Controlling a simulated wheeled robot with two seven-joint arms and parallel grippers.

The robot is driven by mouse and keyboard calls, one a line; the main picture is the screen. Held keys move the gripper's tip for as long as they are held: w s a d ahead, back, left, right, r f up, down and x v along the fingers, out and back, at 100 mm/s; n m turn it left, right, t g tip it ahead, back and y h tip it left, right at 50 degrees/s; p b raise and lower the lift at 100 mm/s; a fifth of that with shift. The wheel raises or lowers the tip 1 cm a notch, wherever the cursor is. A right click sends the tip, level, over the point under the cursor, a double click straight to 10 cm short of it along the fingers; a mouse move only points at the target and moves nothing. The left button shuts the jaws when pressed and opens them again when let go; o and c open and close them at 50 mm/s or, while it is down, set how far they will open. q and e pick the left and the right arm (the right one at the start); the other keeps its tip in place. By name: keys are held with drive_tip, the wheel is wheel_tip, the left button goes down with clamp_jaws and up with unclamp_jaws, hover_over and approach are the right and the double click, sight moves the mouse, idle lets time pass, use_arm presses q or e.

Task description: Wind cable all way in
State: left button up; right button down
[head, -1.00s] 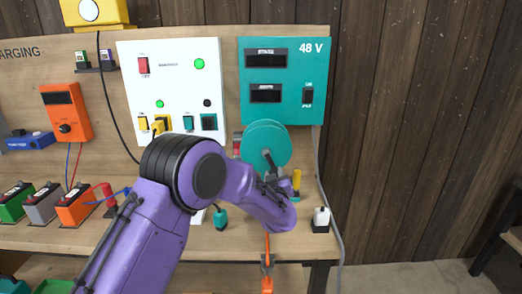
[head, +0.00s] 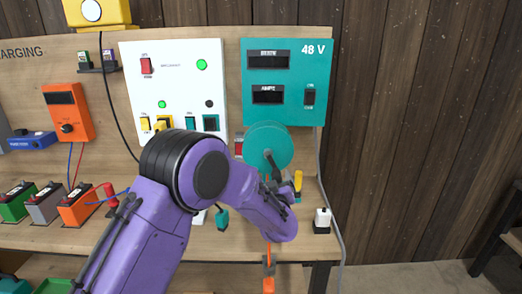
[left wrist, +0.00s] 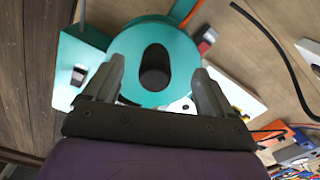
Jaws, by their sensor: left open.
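The teal cable reel (head: 267,146) stands at the front of the bench below the teal 48 V box. In the left wrist view the reel's round face (left wrist: 125,45) is close ahead, with a dark crank and round grip (left wrist: 154,68) seen almost end-on. My left gripper (left wrist: 158,72) is open, its two fingers apart on either side of the grip. Whether they touch it I cannot tell. In the head view my purple forearm hides part of the bench by the reel. An orange cable (head: 268,251) hangs below, over the bench's front edge. My right gripper is not in view.
The teal 48 V box (head: 284,110) and a white switch panel (head: 182,90) are on the back board. A yellow upright piece (head: 298,181) and a white-and-black block (head: 322,220) stand right of my gripper. Batteries (head: 45,203) line the left.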

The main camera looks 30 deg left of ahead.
use_arm(q)
drive_tip(key=p+v, duration=0.1)
drive_tip(key=v, duration=0.5)
drive_tip(key=shift+s, duration=0.15)
drive_tip(key=shift+d, duration=0.1)
